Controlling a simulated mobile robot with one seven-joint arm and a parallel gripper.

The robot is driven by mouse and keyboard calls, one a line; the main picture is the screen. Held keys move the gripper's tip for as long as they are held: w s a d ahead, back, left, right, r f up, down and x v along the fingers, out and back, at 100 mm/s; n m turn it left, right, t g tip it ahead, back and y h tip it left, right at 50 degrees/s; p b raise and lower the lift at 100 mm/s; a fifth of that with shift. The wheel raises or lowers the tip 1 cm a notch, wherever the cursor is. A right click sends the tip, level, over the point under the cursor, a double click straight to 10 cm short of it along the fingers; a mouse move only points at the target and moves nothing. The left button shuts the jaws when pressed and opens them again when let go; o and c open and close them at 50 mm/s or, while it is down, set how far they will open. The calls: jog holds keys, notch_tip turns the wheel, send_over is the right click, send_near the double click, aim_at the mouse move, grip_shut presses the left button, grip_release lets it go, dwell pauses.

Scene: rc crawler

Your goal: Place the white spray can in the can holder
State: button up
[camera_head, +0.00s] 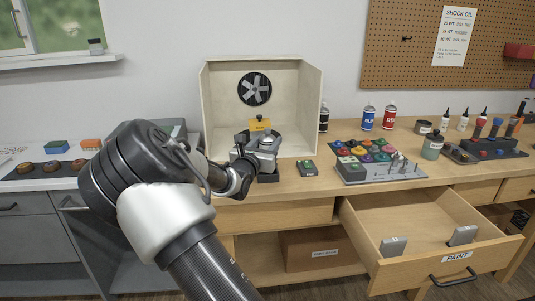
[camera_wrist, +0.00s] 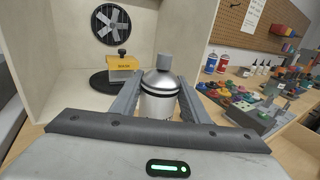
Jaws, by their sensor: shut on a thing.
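The white spray can (camera_wrist: 160,98) looks silvery white with a grey cap. It stands upright between the two fingers of my gripper (camera_wrist: 157,92) in the wrist view. My gripper is shut on it, in front of the open spray booth. In the head view my gripper (camera_head: 262,146) is over the bench at the booth's front edge, and the arm hides most of the can there. Blue (camera_head: 368,117) and red (camera_head: 389,117) labelled cans stand at the back wall, right of the booth. I cannot clearly make out the can holder.
The booth (camera_head: 310,105) has side walls and a fan. A yellow box (camera_wrist: 122,68) with a black knob sits inside on a dark round base. A tray of colourful paint pots (camera_head: 368,172) stands to the right. The paint drawer (camera_head: 425,262) is open below.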

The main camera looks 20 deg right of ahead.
jog(key=shift+f, duration=1.35)
jog(key=shift+f+b, duration=0.15)
jog(key=shift+b, duration=0.15)
jog(key=o, duration=1.2)
jog(key=shift+c, duration=0.2)
